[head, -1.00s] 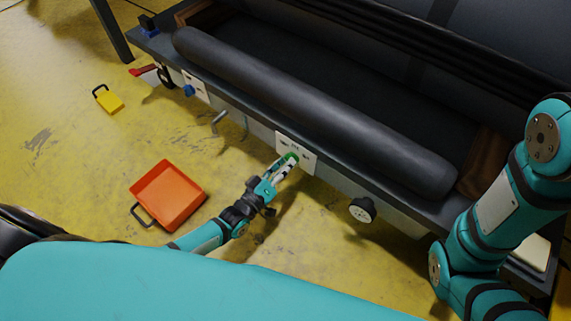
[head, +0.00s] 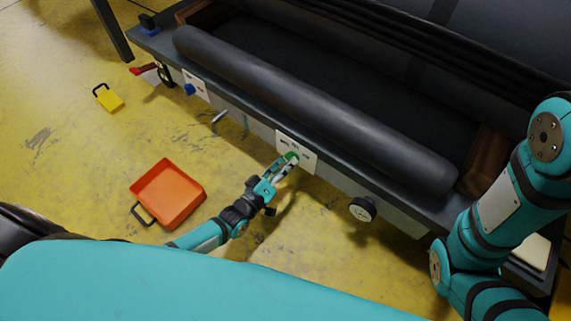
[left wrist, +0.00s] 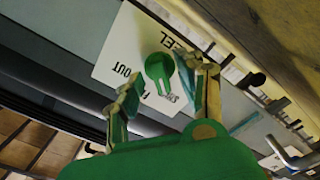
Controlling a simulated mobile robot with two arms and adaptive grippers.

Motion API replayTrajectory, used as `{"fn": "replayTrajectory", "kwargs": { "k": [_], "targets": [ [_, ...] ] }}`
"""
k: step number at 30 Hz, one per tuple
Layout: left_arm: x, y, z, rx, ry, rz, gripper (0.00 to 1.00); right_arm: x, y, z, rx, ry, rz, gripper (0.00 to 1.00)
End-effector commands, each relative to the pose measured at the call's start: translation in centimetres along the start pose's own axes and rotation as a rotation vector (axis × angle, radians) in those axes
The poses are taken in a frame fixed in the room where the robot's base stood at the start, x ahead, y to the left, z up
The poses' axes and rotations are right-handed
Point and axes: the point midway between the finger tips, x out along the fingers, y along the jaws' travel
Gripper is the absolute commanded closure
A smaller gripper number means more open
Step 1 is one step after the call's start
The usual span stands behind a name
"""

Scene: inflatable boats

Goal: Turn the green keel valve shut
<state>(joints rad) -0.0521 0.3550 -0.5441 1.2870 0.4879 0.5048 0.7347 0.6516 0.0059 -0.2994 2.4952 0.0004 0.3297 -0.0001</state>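The green keel valve (head: 292,155) sits on a white plate (head: 309,158) on the bench's front side. In the left wrist view the valve (left wrist: 159,68) has a round knob with a short lever, whose tip lies by partly hidden lettering. The plate (left wrist: 108,63) there reads "EEL" and "OUT". My left gripper (head: 286,163) is at the valve. Its fingers (left wrist: 170,76) are spread, one on each side of the valve, with visible gaps. I cannot tell whether either touches it. My right arm shows at the right, but its gripper is out of view.
A dark tube (head: 310,110) lies along the bench top (head: 397,200). A black round knob (head: 362,209), a blue knob (head: 190,90) and a metal handle (head: 219,117) stick out from the front. An orange tray (head: 168,195) and a yellow box (head: 109,101) are on the floor.

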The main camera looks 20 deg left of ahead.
Motion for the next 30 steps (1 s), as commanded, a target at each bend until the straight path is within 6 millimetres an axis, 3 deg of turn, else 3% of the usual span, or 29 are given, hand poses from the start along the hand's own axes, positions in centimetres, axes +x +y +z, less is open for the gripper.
{"fn": "replayTrajectory", "kwargs": {
  "k": [18, 30],
  "targets": [
    [-10.8, -0.1, 0.1, 0.000, -0.003, -0.003, 0.62, -0.1, 0.0, 0.1, 0.001, -0.004, 0.002, 1.00],
    [-11.9, -0.1, 0.0, 0.000, -0.001, -0.002, 0.62, -0.1, 0.0, 0.1, 0.001, -0.004, 0.002, 1.00]
  ]
}}
